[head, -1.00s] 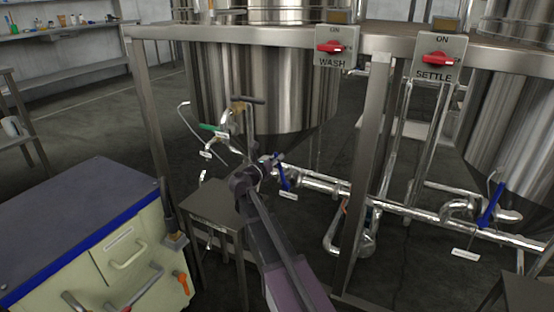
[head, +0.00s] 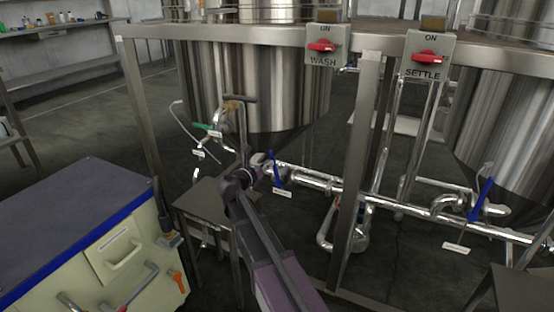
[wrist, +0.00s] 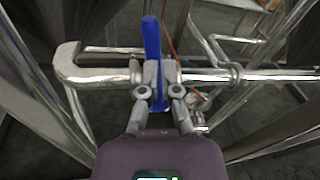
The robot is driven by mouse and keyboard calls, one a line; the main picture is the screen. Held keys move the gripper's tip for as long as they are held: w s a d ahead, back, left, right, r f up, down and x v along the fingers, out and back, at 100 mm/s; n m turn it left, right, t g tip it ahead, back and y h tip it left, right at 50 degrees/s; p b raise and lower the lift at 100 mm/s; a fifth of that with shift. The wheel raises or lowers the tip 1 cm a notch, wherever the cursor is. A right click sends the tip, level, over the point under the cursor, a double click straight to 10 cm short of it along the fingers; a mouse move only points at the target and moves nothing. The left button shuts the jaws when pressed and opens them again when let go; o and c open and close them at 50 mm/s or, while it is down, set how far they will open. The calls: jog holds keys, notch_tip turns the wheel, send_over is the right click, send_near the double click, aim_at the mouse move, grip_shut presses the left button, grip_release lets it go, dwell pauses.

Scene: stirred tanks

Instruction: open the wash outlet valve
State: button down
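The wash outlet valve has a blue lever handle (head: 275,172) on the metal pipe under the wash tank (head: 262,85). The lever lies across the pipe, and a small white tag hangs below it. In the wrist view the blue handle (wrist: 152,40) passes between the two fingers of my gripper (wrist: 161,72) and sticks out past their tips. The fingers sit close against both sides of it and look shut on it. The head view shows my gripper (head: 260,163) at the valve, partly hiding the valve body.
Red switches marked WASH (head: 321,45) and SETTLE (head: 429,58) sit on the frame above. A second blue lever (head: 481,200) is on the pipe at right. A green-handled valve (head: 207,127), a small metal stand (head: 205,200) and a cabinet (head: 75,225) are at left. A frame post (head: 355,160) stands right of the valve.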

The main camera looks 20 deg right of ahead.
jog(key=s+f+m+g+y+p, duration=0.4)
jog(key=s+m+g+y+p, duration=0.3)
jog(key=s+m, duration=0.85)
jog(key=s+a+r+m+g+y+p, duration=0.25)
jog(key=s+a+m+y+p, duration=0.55)
jog(key=s+m, duration=0.4)
jog(key=w+d+r+m+t+p, duration=0.1)
jog(key=w+d+r+m+p, duration=0.2)
jog(key=w+m, duration=0.4)
jog(key=w+d+r+m+t+y+p, duration=0.1)
jog(key=w+d+r+m, duration=0.4)
jog(key=m, duration=0.7)
jog(key=w+d+r+m+t+y+p, duration=0.1)
jog(key=w+d+r+m+t+p, duration=0.1)
jog(key=w+d+r+m+p, duration=0.2)
jog(key=w+d+m+p, duration=0.2)
jog(key=w+d+m, duration=0.2)
jog(key=m, duration=0.2)
jog(key=shift+w+t, duration=0.35)
jog(key=shift+w, duration=0.05)
jog(key=shift+d+f, duration=0.1)
jog(key=shift+f, duration=0.15)
